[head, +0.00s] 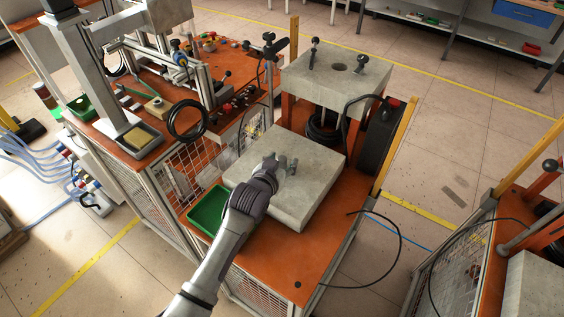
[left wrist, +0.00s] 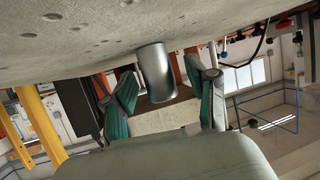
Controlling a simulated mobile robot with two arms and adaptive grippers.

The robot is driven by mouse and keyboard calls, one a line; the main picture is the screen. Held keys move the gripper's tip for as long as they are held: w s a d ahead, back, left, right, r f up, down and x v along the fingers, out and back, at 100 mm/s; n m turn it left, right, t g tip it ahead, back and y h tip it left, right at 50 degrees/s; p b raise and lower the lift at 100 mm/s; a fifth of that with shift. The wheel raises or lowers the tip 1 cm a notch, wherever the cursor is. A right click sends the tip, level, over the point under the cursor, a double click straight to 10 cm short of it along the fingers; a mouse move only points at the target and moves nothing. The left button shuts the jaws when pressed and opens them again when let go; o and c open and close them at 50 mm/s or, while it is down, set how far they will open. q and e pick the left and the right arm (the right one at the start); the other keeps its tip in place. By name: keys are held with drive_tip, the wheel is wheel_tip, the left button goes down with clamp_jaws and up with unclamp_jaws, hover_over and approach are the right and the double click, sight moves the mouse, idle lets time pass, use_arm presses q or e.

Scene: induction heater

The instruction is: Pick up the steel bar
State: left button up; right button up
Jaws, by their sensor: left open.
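The steel bar (left wrist: 155,72) is a short, smooth grey cylinder in the left wrist view, where the picture is turned over. It stands on the pitted concrete block (head: 310,190), which also shows along the top of the left wrist view (left wrist: 75,40). My left gripper (head: 282,165) is low over the middle of that block. Its two green-padded fingers are spread, one on each side of the bar, with visible gaps. In the head view the bar is small among the fingertips and hard to make out. My right gripper is not in view.
A green tray (head: 208,211) lies left of the block on the orange bench top (head: 258,262). Behind stands a raised concrete slab (head: 358,72) with a black cable. The machine bench with a metal column (head: 95,80) is at the left.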

use_arm(q)
drive_tip(key=shift+w, duration=0.1)
clamp_jaws()
idle(0.4)
